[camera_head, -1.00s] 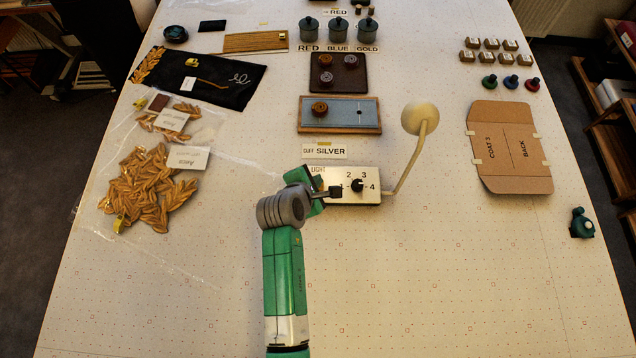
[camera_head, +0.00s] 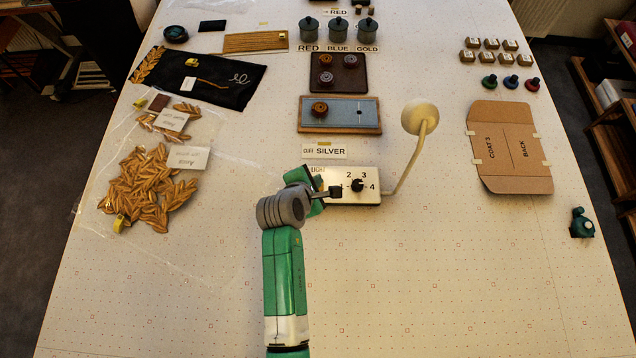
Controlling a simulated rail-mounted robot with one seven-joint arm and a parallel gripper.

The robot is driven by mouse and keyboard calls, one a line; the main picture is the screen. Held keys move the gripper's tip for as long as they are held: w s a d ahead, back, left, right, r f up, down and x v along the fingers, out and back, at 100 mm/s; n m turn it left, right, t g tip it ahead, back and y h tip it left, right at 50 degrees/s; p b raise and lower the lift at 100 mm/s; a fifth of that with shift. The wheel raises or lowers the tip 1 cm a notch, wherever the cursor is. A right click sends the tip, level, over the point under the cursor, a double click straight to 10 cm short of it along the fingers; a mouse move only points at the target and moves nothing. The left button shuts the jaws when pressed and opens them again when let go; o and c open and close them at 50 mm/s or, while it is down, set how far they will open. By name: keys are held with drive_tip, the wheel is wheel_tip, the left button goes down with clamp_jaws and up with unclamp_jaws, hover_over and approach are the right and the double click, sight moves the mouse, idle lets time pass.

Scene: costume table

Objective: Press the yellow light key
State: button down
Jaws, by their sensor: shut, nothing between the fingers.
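The light box (camera_head: 368,197) is a pale panel with a black dial (camera_head: 357,185) and the numbers 2, 3 and 4 around it. A curved stalk on its right carries a round cream lamp head (camera_head: 419,117). My gripper (camera_head: 336,192) is shut and empty. Its dark fingertips are over the left part of the panel, just left of the dial. I cannot tell whether they touch it. No yellow key can be made out; the gripper hides the lower left of the panel.
A SILVER label (camera_head: 325,151) and a blue wood-framed tray (camera_head: 372,114) are behind the box. A bag of gold leaves (camera_head: 150,190) lies left. A cardboard coat back (camera_head: 508,147) lies right. The front of the table is clear.

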drive_tip(key=shift+f, duration=0.1)
drive_tip(key=shift+f, duration=0.35)
drive_tip(key=shift+f, duration=0.2)
drive_tip(key=shift+r, duration=0.1)
idle(0.3)
drive_tip(key=shift+r+p, duration=0.55)
drive_tip(key=shift+p, duration=0.15)
wheel_tip(320, 180, up, 6)
drive_tip(key=p, duration=0.6)
drive_tip(key=shift+p, duration=0.3)
